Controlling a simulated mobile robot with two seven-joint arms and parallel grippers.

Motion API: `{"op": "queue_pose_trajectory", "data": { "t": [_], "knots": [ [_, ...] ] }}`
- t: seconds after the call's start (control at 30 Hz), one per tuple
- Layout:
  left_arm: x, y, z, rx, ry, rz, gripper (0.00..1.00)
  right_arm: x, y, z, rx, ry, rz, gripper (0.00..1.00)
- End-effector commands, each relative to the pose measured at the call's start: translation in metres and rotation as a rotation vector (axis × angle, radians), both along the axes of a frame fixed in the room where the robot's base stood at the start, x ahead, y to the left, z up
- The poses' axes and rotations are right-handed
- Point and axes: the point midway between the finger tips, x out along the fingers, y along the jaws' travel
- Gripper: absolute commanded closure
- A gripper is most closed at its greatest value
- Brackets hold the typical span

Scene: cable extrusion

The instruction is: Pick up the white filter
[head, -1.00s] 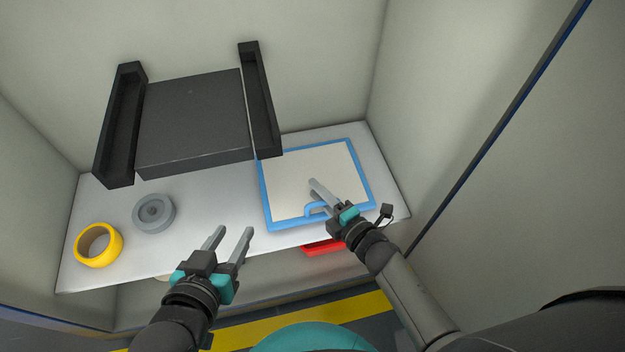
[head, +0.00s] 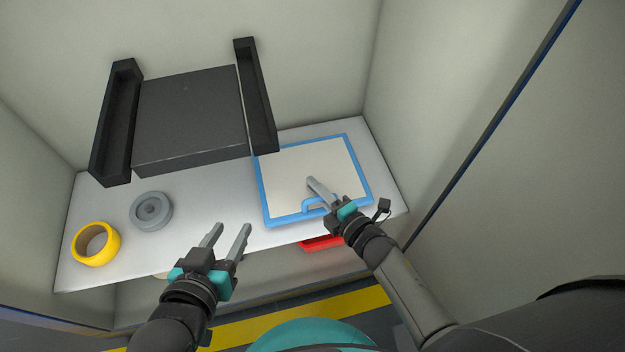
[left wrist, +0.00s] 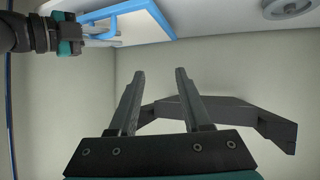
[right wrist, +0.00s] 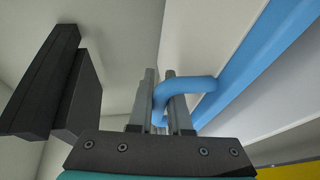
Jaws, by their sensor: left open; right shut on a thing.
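The white filter (head: 306,176) is a flat white panel in a blue frame with a blue loop handle on its near edge. It lies on the right part of the white shelf in the head view. My right gripper (head: 318,196) is shut on the filter's blue handle, which shows between the fingers in the right wrist view (right wrist: 182,92).
A dark grey block with side rails (head: 190,120) stands at the back left. A grey disc (head: 151,211) and a yellow tape ring (head: 96,244) lie on the shelf's left part. A red item (head: 320,243) shows below the shelf. Walls close both sides.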

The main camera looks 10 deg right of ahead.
Motion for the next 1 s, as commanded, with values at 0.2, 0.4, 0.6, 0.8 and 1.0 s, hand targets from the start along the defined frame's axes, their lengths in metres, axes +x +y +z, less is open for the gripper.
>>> {"op": "queue_pose_trajectory", "data": {
  "t": [0.2,0.4,0.6,0.8,1.0],
  "knots": [
    [-0.002,0.001,-0.002,0.008,0.021,-0.001,0.52,0.000,0.000,0.003,0.000,-0.002,0.000,1.00],
    [-0.002,0.010,0.001,0.046,0.076,0.009,0.52,0.000,0.000,0.009,0.000,-0.001,0.001,1.00],
    [-0.010,0.025,-0.001,0.101,0.184,0.023,0.52,0.000,0.000,0.019,-0.001,-0.002,0.000,1.00],
    [-0.024,0.044,0.000,0.165,0.323,0.045,0.52,0.000,0.000,0.032,0.000,-0.002,0.001,1.00],
    [-0.044,0.066,0.004,0.230,0.481,0.077,0.52,0.000,0.000,0.047,0.000,-0.002,0.001,1.00]
  ]
}}
